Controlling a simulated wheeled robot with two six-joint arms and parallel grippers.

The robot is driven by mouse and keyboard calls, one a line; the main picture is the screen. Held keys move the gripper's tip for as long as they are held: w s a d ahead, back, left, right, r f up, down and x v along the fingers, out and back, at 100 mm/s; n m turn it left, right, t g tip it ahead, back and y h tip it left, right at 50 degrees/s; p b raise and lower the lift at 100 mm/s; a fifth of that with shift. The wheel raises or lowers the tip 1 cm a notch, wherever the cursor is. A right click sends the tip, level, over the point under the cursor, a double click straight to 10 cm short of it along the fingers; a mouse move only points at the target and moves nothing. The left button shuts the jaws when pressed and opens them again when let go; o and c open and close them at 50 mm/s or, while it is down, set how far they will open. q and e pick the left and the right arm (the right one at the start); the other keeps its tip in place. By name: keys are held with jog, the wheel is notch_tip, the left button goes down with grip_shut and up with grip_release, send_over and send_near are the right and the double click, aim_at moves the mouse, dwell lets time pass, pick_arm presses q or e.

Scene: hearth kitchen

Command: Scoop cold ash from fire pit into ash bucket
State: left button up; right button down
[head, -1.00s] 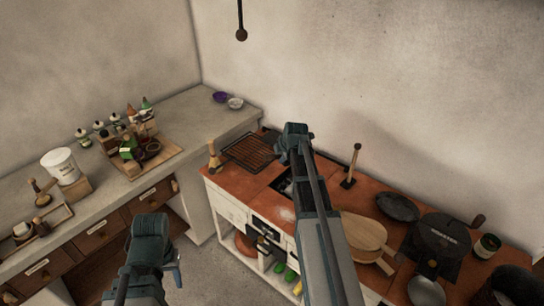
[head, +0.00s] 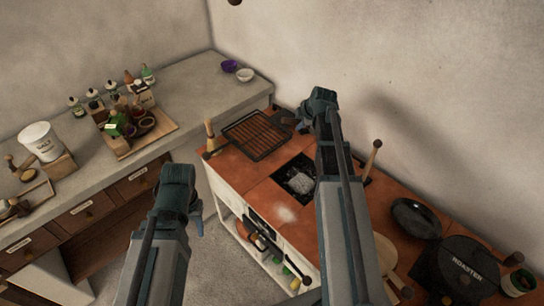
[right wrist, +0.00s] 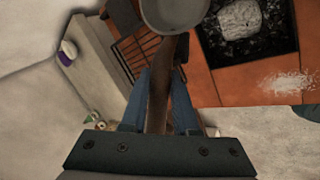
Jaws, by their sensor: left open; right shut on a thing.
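The fire pit (head: 297,180) is a dark square opening in the terracotta worktop, with a pale grey ash lump (head: 301,184) on dark coals. The pit also shows at the top right of the right wrist view (right wrist: 283,47). My right gripper (right wrist: 158,85) is shut on the brown wooden handle of a scoop with a round grey bowl (right wrist: 172,12). In the right wrist view the bowl is left of the pit. My left gripper (head: 194,212) is open and empty, away from the worktop. A white labelled bucket (head: 40,142) stands on the left counter; its label is unreadable.
A grill grate (head: 258,135) and a small brush (head: 210,136) lie beyond the pit. White powder (head: 286,214) is spilled in front. A wooden-handled tool (head: 373,155), a dark pan (head: 416,218) and a roaster (head: 466,268) stand right. The left counter (head: 185,95) has bare room.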

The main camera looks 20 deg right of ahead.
jog(key=s+a+f+m+y+b, duration=0.2)
jog(key=s+a+f+y+b, duration=0.15)
jog(key=a+f+b, duration=0.7)
jog(key=shift+t+y, duration=0.3)
jog(key=shift+y, duration=0.05)
notch_tip(320, 180, down, 9)
jog(key=b, duration=0.9)
jog(key=shift+a+f, duration=0.15)
jog(key=shift+f, duration=0.05)
jog(key=shift+d+r, duration=0.15)
jog(key=shift+d, duration=0.15)
jog(key=shift+s+d, duration=0.2)
jog(key=shift+d, duration=2.45)
notch_tip(320, 180, up, 7)
jog(key=n+h+p, duration=0.1)
jog(key=h+p, duration=0.2)
jog(key=p, duration=0.5)
jog(key=shift+p, duration=0.4)
